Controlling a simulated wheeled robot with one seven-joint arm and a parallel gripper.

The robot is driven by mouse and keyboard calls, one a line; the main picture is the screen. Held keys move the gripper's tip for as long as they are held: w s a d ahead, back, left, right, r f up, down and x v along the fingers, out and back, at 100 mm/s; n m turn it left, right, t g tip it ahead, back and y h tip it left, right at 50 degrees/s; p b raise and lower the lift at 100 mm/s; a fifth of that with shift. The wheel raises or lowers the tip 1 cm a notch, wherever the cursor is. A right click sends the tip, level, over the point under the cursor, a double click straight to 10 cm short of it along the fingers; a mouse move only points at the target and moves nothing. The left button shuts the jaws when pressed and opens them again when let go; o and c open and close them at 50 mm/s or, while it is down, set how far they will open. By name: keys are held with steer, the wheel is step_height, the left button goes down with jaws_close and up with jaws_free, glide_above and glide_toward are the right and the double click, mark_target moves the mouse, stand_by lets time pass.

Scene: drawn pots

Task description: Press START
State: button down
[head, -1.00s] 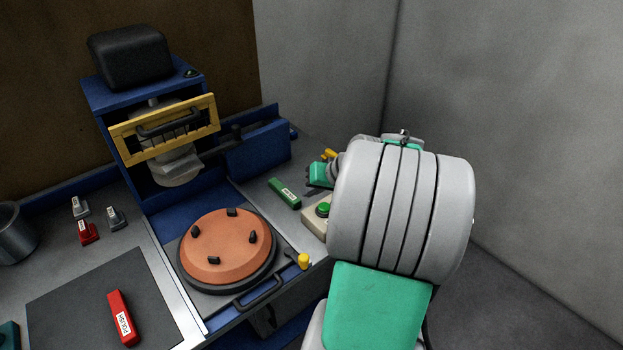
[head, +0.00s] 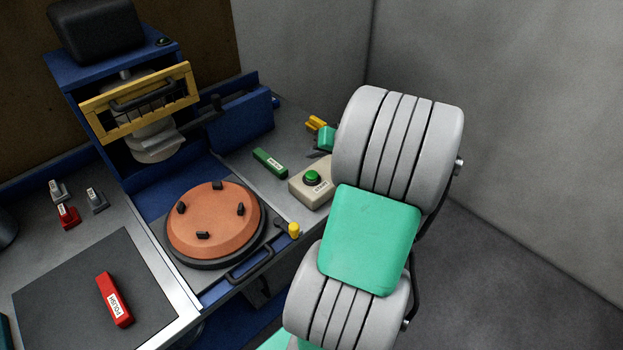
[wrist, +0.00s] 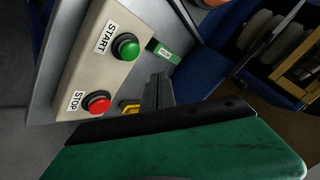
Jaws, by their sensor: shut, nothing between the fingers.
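A beige control box (head: 322,196) sits on the bench's right part, partly behind my arm in the head view. Its green button (head: 312,177) shows there. In the wrist view the box (wrist: 97,62) carries the green button (wrist: 126,46) labelled START and a red button (wrist: 97,103) labelled STOP. My gripper (wrist: 160,80) is shut and empty, its dark fingertips beside the box, apart from the green button in the picture. In the head view my gripper (head: 316,153) shows only partly, beyond the box; my arm hides the rest.
A green labelled block (head: 270,162) lies left of the box. A yellow object (head: 315,123) lies near my gripper. An orange round piece (head: 212,218) with dark pegs sits on a turntable beneath a yellow-framed guard (head: 140,98). A red block (head: 114,300) lies front left.

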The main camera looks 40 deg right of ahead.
mark_target(314, 176)
steer(key=shift+f+b, duration=1.25)
steer(key=shift+f, duration=1.05)
steer(key=shift+f+b, duration=0.35)
steer(key=shift+f, duration=0.05)
steer(key=shift+f+b, duration=0.5)
steer(key=shift+f, duration=0.25)
stand_by(0.6)
steer(key=shift+r, duration=0.15)
steer(key=shift+r+p, duration=0.8)
steer(key=shift+r, duration=0.2)
step_height(314, 176, up, 5)
steer(key=p, duration=0.3)
steer(key=shift+p, duration=0.4)
